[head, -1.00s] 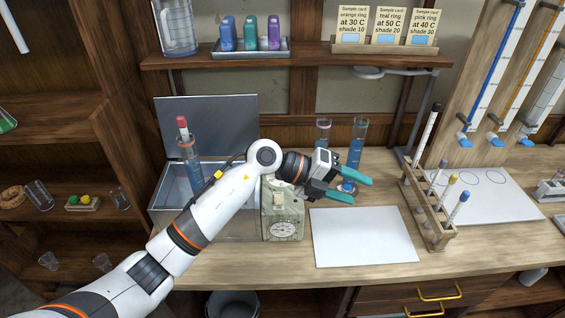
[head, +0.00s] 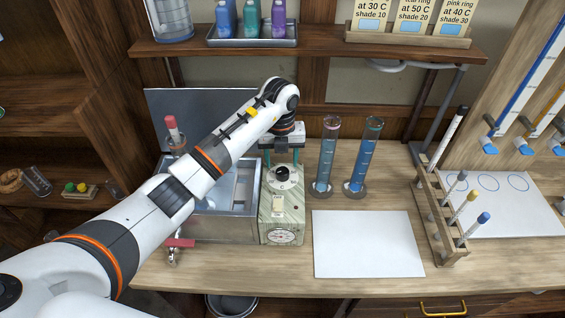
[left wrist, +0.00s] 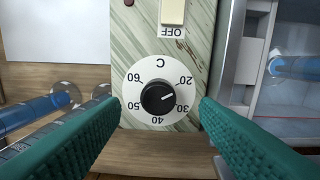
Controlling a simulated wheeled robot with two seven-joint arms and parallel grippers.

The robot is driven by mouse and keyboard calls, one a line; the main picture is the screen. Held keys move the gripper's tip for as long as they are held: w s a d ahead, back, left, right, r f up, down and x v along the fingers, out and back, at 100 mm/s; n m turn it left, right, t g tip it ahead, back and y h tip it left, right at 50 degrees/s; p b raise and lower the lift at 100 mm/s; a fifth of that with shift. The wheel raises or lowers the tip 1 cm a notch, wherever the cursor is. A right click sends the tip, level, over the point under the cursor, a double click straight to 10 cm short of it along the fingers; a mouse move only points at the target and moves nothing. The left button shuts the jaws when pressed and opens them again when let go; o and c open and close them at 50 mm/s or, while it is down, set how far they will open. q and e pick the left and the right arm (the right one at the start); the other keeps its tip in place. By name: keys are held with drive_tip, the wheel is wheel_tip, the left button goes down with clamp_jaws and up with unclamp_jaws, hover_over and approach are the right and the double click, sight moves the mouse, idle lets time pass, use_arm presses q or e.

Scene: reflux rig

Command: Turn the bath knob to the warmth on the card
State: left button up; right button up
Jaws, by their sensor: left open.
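The bath knob (left wrist: 158,98) is black with a white pointer, on a round white dial marked 20 to 60 C. The pointer lies between 20 and 30. The knob also shows on top of the bath's control box (head: 292,208) in the head view (head: 283,174). My left gripper (head: 282,155) is open just behind the knob in the head view; its teal fingers (left wrist: 158,145) flank the dial's sides in the wrist view, with the knob apart from both. The sample cards (head: 411,14) are cut off at the top; their lines read 30 C, 50 C and 40 C.
Two blue-filled cylinders, pink-ringed (head: 327,155) and teal-ringed (head: 364,155), stand right of the box. The metal bath (head: 222,231) is at its left. A switch (left wrist: 173,12) by an OFF label is near the dial. A white mat (head: 367,245) and tube rack (head: 436,220) lie right.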

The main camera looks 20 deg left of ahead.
sight(282, 170)
use_arm(q)
drive_tip(key=f, duration=0.2)
drive_tip(key=f+p, duration=0.1)
drive_tip(key=shift+w+f, duration=0.2)
drive_tip(key=shift+f, duration=0.55)
drive_tip(key=shift+c, duration=0.5)
drive_tip(key=c, duration=0.9)
use_arm(e)
drive_tip(key=w, duration=0.1)
drive_tip(key=w+r, duration=0.1)
drive_tip(key=shift+w+a+r, duration=0.2)
drive_tip(key=shift+w+r, duration=0.1)
drive_tip(key=shift+w, duration=0.05)
